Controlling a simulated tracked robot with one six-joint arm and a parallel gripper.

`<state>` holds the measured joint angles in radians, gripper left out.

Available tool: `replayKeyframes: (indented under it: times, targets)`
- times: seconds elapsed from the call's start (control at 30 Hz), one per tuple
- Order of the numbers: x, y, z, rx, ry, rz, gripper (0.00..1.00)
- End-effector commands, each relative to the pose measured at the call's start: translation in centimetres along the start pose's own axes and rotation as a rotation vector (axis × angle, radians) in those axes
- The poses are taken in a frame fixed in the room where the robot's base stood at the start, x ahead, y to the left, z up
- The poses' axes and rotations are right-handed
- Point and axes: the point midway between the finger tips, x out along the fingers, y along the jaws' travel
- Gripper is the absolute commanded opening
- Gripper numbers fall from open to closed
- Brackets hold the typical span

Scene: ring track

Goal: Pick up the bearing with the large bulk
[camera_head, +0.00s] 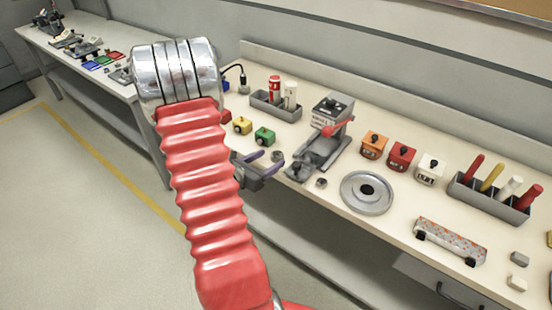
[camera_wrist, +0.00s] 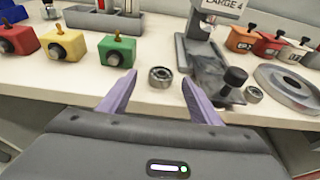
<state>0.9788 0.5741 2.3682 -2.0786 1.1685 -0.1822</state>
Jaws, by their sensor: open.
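Two metal bearings lie on the bench. The larger-looking one (camera_wrist: 160,77) is near the front edge, beyond and between my fingertips in the wrist view; it also shows in the head view (camera_head: 277,156). A smaller-looking bearing (camera_wrist: 253,94) lies to the right, beside the press base, and appears in the head view (camera_head: 321,182). My gripper (camera_wrist: 159,83) is open and empty, its two purple fingers pointing at the first bearing without visibly touching it. In the head view, my gripper (camera_head: 271,160) is at the bench's front edge, partly hidden by my red arm.
A round grey disc (camera_head: 367,193) lies right of the press. Orange, red and white boxes stand behind it.

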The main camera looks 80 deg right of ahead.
Motion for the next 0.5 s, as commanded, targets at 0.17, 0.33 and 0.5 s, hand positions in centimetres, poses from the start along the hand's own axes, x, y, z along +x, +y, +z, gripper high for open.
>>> replayKeyframes:
  times: [0.17, 0.33, 0.5]
  targets:
    - [2.0, -0.1, 0.0, 0.0, 0.001, -0.002, 0.58]
    - [2.3, 0.1, 0.0, 0.0, 0.0, 0.001, 0.58]
    - [2.3, 0.1, 0.0, 0.0, 0.0, 0.001, 0.58]
